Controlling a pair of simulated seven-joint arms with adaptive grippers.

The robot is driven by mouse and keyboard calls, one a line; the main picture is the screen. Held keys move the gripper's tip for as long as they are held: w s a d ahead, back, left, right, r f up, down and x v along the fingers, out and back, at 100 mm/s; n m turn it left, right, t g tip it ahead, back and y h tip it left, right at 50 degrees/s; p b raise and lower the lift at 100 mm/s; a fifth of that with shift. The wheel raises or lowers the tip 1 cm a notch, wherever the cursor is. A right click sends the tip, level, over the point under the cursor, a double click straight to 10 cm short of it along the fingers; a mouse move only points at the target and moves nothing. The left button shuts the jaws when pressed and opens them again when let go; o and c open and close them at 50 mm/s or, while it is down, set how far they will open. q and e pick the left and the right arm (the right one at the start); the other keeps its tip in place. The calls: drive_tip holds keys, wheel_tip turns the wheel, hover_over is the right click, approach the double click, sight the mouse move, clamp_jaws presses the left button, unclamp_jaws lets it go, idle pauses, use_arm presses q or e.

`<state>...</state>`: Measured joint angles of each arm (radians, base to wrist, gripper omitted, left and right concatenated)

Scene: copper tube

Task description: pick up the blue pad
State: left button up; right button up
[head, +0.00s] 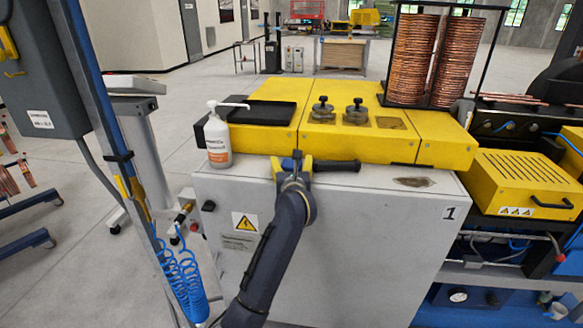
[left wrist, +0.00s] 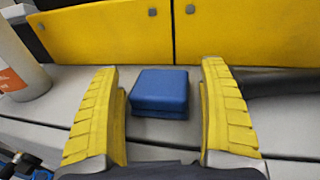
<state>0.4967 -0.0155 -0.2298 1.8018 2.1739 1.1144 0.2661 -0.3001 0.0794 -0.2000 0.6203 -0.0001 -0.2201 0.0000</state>
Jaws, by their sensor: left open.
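The blue pad (left wrist: 160,91) is a small square block on the grey machine top (left wrist: 145,151), close to the yellow housing. In the left wrist view it sits between the two yellow fingers of my left gripper (left wrist: 159,68), with a gap on both sides. The left gripper is open and holds nothing. My right gripper is in neither view.
A white pump bottle (head: 217,140) stands left of the left gripper. A black handle (head: 336,166) lies just right of it. The yellow housing (head: 357,139) rises behind. Bare grey top lies further right, beside a dark patch (head: 413,182).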

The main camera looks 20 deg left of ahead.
use_arm(q)
drive_tip(key=shift+w, duration=0.15)
drive_tip(key=c, duration=1)
drive_tip(key=shift+c, duration=0.2)
drive_tip(key=shift+r, duration=0.1)
